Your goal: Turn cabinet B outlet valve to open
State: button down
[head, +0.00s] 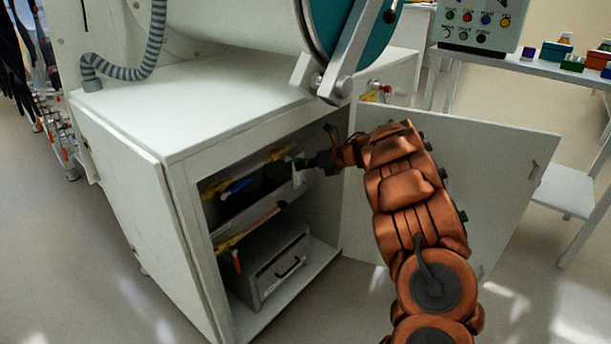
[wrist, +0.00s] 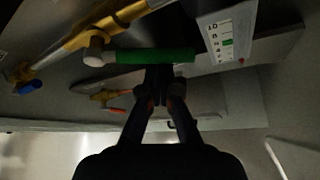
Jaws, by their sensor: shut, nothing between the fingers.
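An open cabinet (head: 178,150) holds yellow pipes with coloured valve handles. A green handle (wrist: 155,56) lies crosswise right in front of my gripper (wrist: 160,84) in the wrist view, on a yellow pipe (wrist: 120,18) with a pale round hub at its left end. In the head view my gripper (head: 312,161) reaches into the upper right of the opening and hides most of that handle. The fingers are shut and hold nothing; their tips meet at or just under the green handle, and contact is unclear. No label marks which valve is the outlet.
A blue handle (head: 236,186) is left on the upper pipe, an orange one (head: 236,262) lower. A scale plate (wrist: 226,38) is right of the green handle. A grey drawer box (head: 278,262) stands below. The open door (head: 450,180) is right of my arm.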

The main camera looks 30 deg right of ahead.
jog(key=shift+w+d+r+n+h+b, duration=0.1)
jog(key=shift+d+r+n+h+b, duration=0.2)
jog(key=shift+b, duration=0.5)
jog(key=shift+w+d+r+n+h+b, duration=0.1)
jog(key=shift+r+n+h+b, duration=0.3)
jog(key=shift+b, duration=0.35)
jog(key=shift+f, duration=0.1)
jog(key=shift+s+a+f, duration=0.1)
jog(key=shift+f, duration=0.05)
